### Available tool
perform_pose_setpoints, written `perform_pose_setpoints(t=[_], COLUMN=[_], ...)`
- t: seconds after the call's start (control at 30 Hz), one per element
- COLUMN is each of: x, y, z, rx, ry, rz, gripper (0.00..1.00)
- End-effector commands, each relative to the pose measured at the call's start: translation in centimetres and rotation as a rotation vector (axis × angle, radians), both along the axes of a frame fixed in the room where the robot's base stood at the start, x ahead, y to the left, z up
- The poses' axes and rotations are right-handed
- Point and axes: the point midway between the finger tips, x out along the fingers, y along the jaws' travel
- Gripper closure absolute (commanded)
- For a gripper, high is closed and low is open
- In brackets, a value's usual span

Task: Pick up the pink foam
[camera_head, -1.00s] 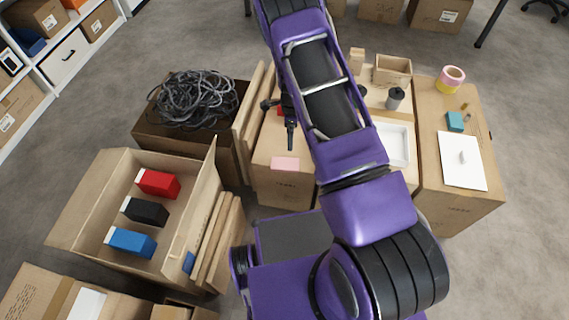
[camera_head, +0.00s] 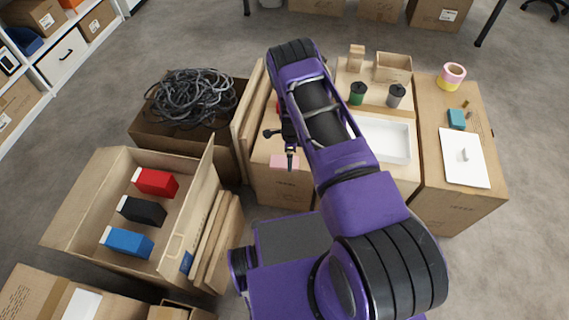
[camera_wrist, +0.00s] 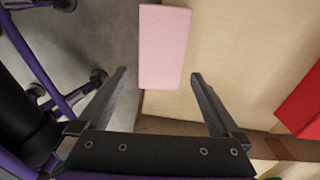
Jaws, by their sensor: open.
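The pink foam (camera_head: 284,161) is a flat pale-pink block lying near the front edge of a carton top. In the wrist view the pink foam (camera_wrist: 164,46) shows as an upright rectangle at the top middle, beyond the fingertips and roughly between their lines. My gripper (camera_wrist: 159,76) is open and empty, its two dark fingers spread wide. In the head view my gripper (camera_head: 290,160) is over the right part of the foam and hides some of it. The height between gripper and foam is hard to judge.
A red object (camera_wrist: 302,104) lies on the carton at the right of the wrist view. A white tray (camera_head: 402,143), a green-bodied jar (camera_head: 357,95) and a grey jar (camera_head: 395,96) are right of my arm. Upright cardboard panels (camera_head: 248,130) stand left of the foam's carton.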

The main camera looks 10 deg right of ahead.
Motion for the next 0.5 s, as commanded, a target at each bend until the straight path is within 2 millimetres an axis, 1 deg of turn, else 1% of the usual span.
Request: perform_pose_setpoints(t=[0.03,0.13,0.23,0.4,0.43,0.5], x=[0.0,0.0,0.0,0.0,0.0,0.0], y=[0.0,0.0,0.0,0.0,0.0,0.0], z=[-1.1,-2.0,-2.4,-2.3,-2.3,-2.3], rx=[0.000,0.000,0.000,0.000,0.000,0.000], ry=[0.001,0.000,-0.001,-0.001,-0.001,-0.001], rz=[0.000,0.000,0.000,0.000,0.000,0.000], gripper=[0.00,0.00,0.00,0.00,0.02,0.14])
